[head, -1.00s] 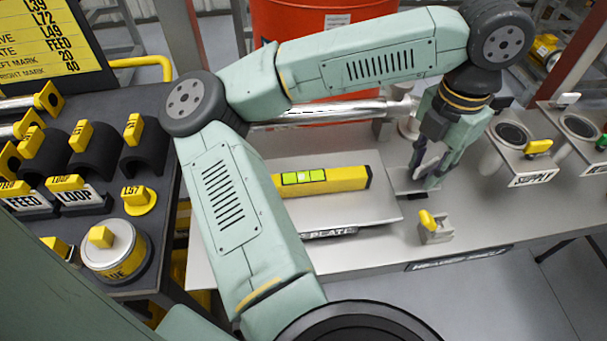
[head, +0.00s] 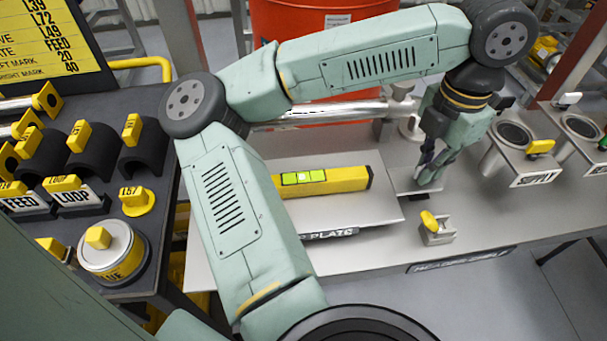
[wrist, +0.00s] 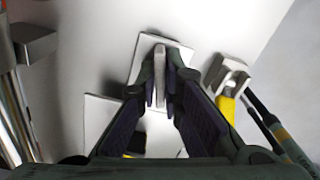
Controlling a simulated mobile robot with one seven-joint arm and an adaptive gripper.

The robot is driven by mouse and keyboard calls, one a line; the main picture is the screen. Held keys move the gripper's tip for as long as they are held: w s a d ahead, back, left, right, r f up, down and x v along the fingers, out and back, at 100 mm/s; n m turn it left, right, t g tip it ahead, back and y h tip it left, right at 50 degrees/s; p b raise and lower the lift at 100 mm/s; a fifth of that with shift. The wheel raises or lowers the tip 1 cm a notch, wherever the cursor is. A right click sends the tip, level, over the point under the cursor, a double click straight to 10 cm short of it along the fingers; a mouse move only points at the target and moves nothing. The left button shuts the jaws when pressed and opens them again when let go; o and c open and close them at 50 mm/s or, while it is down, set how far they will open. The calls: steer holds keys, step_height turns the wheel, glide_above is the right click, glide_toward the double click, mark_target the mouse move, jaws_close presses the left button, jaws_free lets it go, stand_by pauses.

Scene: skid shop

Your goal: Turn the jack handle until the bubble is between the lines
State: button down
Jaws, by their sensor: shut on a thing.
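My gripper (head: 427,176) points down at the right end of the plate. In the wrist view my gripper (wrist: 161,98) is shut on the pale, flat jack handle (wrist: 160,64), which stands between the fingertips above a small light square base (wrist: 178,57). In the head view the fingers hide most of the handle. A yellow spirit level (head: 345,179) lies on the grey plate (head: 365,210), left of my gripper. Its bright green vial (head: 303,177) has dark lines across it. The bubble is too small to place surely against the lines.
A small grey block with a yellow lever (head: 437,230) stands just in front of my gripper. A shiny pipe (head: 330,112) runs behind the plate. Labelled cup holders (head: 517,160) stand at the right. A dark rack (head: 90,205) with yellow-tagged parts is at the left.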

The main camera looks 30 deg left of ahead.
steer(key=shift+m+b, duration=0.4)
steer(key=shift+m, duration=0.6)
steer(key=c, duration=1.7)
jaws_free()
steer(key=shift+r+p, duration=1.85)
steer(key=shift+r, duration=1.7)
